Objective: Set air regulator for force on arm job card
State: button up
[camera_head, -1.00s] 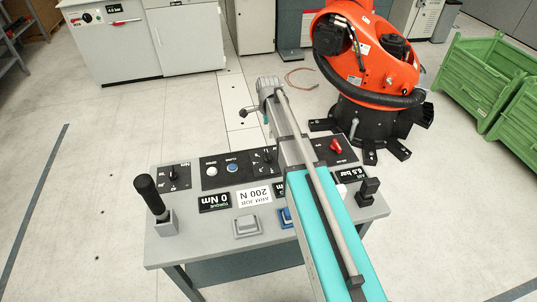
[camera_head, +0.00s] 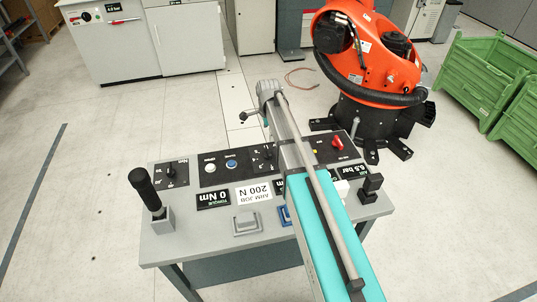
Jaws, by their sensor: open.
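The white job card (camera_head: 254,194) lies on a grey control bench and reads "ARM JOB 200 N", upside down to me. A black air display (camera_head: 350,173) at the bench's right reads 6.5 bar. A red knob (camera_head: 337,143) on a black panel sits just behind it; I cannot read its marking, so I cannot tell for sure that it is the air regulator. A black torque display (camera_head: 212,199) left of the card reads 0 Nm. Another display beside the card is mostly hidden. I see no gripper fingers in this view.
A long teal and grey beam with a rod crosses the bench's middle and hides part of it. The bench (camera_head: 190,250) carries an upright black handle (camera_head: 143,187) and a black block (camera_head: 371,187). An orange robot (camera_head: 370,65) and green crates (camera_head: 480,75) stand behind. Floor left is clear.

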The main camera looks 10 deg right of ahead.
aim_at(269, 150)
jog(key=shift+f+b, duration=4.65)
jog(key=shift+f, duration=0.3)
jog(key=c, duration=0.8)
